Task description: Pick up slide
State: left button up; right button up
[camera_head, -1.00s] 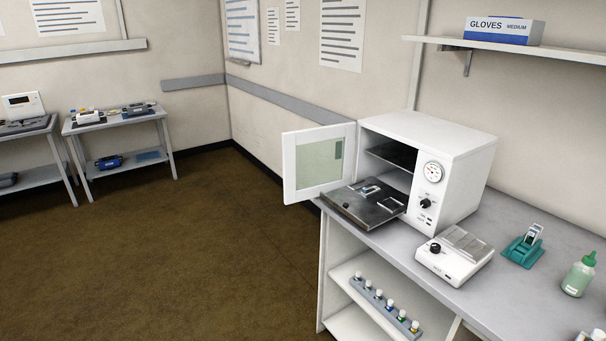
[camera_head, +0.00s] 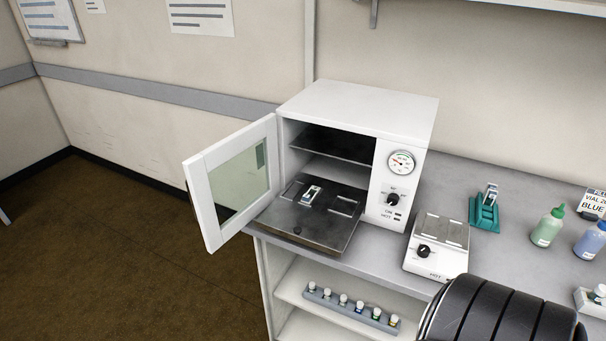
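A small light glass-like piece, which looks like a slide in a holder (camera_head: 311,195), lies on the dark pulled-out shelf (camera_head: 283,224) of the white oven (camera_head: 361,110). A pale rectangular outline shows to its right on the same shelf. A teal stand (camera_head: 484,217) on the bench holds another upright pale piece that may also be a slide; it is too small to tell. Neither of my grippers is in view. A black ribbed part of my arm shows at the lower right, over the bench's front edge.
The oven door (camera_head: 229,180) stands open to the left. A hot plate (camera_head: 437,246) sits right of the oven. A green bottle (camera_head: 548,228) and a blue bottle (camera_head: 590,241) stand at the right. A vial rack (camera_head: 352,307) is on the lower shelf. Floor at left is free.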

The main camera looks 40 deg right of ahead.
aim_at(308, 198)
jog(key=i+j+z, duration=0.1)
jog(key=i+z, duration=0.25)
jog(key=z, duration=0.15)
jog(key=i+j+z, duration=0.2)
jog(key=z, duration=0.3)
jog(key=i+j+z, duration=0.45)
jog(key=k+l, duration=0.05)
jog(key=k, duration=0.05)
